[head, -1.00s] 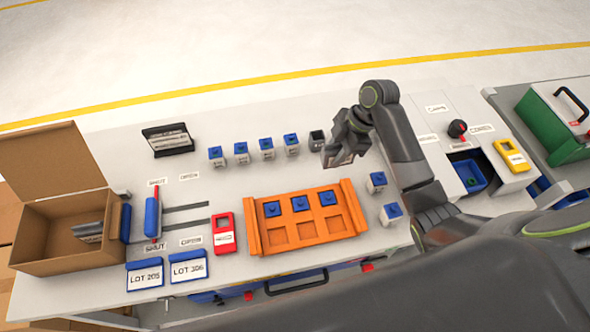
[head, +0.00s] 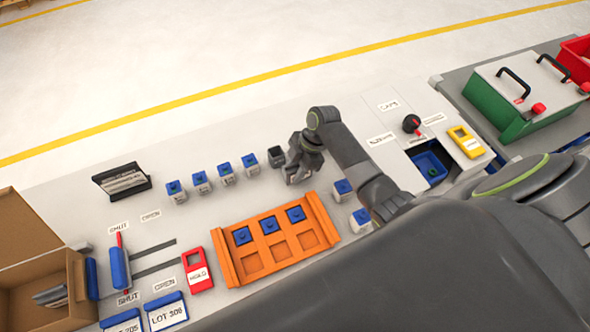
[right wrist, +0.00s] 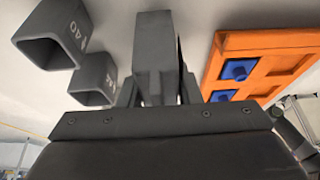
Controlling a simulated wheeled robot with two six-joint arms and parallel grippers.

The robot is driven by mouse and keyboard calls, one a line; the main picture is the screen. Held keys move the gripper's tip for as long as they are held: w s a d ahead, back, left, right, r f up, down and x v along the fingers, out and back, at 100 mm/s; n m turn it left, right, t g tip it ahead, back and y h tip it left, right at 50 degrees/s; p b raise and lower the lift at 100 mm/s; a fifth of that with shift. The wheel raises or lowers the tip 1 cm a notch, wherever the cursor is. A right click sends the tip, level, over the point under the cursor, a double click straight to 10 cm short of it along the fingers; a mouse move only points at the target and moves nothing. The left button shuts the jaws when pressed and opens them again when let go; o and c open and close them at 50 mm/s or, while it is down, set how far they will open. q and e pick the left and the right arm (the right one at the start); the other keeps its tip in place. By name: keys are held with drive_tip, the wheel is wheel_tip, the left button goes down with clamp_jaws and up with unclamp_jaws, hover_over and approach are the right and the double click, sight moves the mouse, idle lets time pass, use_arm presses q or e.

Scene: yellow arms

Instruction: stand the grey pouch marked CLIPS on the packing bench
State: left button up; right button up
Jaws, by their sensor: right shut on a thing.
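A grey pouch-like thing (head: 50,295) lies in the open brown carton (head: 75,275) at the lower left of the head view. I cannot read a CLIPS mark on it. My right gripper (head: 297,175) is low over the packing bench (head: 215,215), just behind the right end of the orange tray. It is shut on a grey thing (right wrist: 155,50), seen between the fingers in the right wrist view; I cannot tell what it is. My left gripper is not in view.
Several blue-topped blocks (head: 225,174) and a dark cup (head: 276,156) stand in a row left of my right gripper. The orange tray (head: 265,263) holds blue-topped pieces. A black rack (head: 122,182) stands at the back left. Red and yellow tags lie on the bench.

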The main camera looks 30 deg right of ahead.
drive_tip(key=shift+s+f, duration=0.1)
drive_tip(key=shift+f, duration=0.4)
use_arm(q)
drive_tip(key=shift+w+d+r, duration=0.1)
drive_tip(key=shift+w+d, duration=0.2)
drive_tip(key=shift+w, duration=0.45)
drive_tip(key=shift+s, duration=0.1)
use_arm(e)
drive_tip(key=shift+f, duration=0.2)
drive_tip(key=o, duration=1)
drive_tip(key=shift+r, duration=0.1)
drive_tip(key=shift+c, duration=0.2)
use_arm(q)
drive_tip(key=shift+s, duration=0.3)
use_arm(e)
drive_tip(key=shift+r, duration=0.1)
